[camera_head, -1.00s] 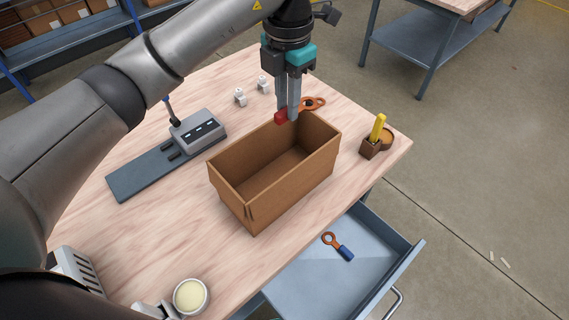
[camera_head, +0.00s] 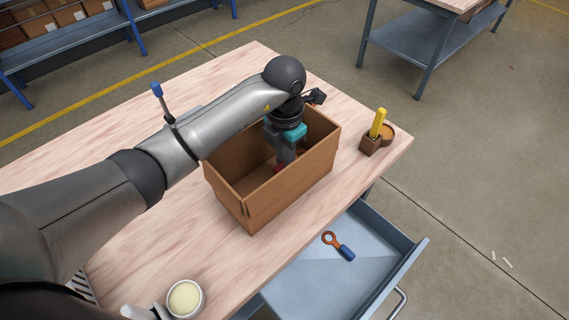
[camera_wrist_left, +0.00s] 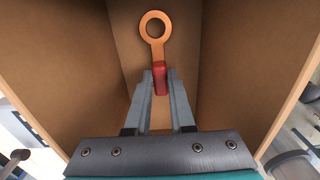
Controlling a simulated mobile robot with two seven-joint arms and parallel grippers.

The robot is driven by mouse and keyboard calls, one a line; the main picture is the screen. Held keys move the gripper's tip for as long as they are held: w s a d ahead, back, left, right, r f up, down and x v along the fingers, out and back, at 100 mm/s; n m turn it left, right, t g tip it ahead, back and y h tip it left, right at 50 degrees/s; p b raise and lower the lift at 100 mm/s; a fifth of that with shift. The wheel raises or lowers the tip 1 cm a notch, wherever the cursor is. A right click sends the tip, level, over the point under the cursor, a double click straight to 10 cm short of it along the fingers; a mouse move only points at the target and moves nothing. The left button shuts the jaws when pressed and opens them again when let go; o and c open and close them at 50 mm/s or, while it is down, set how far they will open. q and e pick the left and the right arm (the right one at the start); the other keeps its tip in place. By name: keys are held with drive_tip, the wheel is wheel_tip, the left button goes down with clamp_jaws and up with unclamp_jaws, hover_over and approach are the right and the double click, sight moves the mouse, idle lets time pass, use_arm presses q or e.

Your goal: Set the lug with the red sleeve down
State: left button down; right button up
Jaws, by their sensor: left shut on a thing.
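The lug with the red sleeve has a copper-orange ring (camera_wrist_left: 155,28) and a red sleeve (camera_wrist_left: 160,78). My left gripper (camera_head: 281,164) is down inside the open cardboard box (camera_head: 250,210), and in the left wrist view (camera_wrist_left: 160,84) it is shut on the red sleeve. The ring points away from the fingers, between the box walls. In the head view only a little red shows at the fingertips, and the ring is hidden. I cannot tell whether the lug touches the box floor. My right gripper is not in view.
A lug with a blue sleeve (camera_head: 339,246) lies in the open drawer (camera_head: 375,258). A brown block with a yellow object (camera_head: 377,124) stands at the table's right corner. A round cream-filled cup (camera_head: 185,298) stands at the front. The box walls surround my gripper closely.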

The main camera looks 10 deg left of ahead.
use_arm(q)
drive_tip(key=shift+f, duration=1.1)
drive_tip(key=shift+f, duration=0.2)
drive_tip(key=c, duration=0.8)
unclamp_jaws()
drive_tip(key=shift+o, duration=0.2)
wheel_tip(320, 180, up, 12)
drive_tip(key=p, duration=0.1)
drive_tip(key=shift+r, duration=0.25)
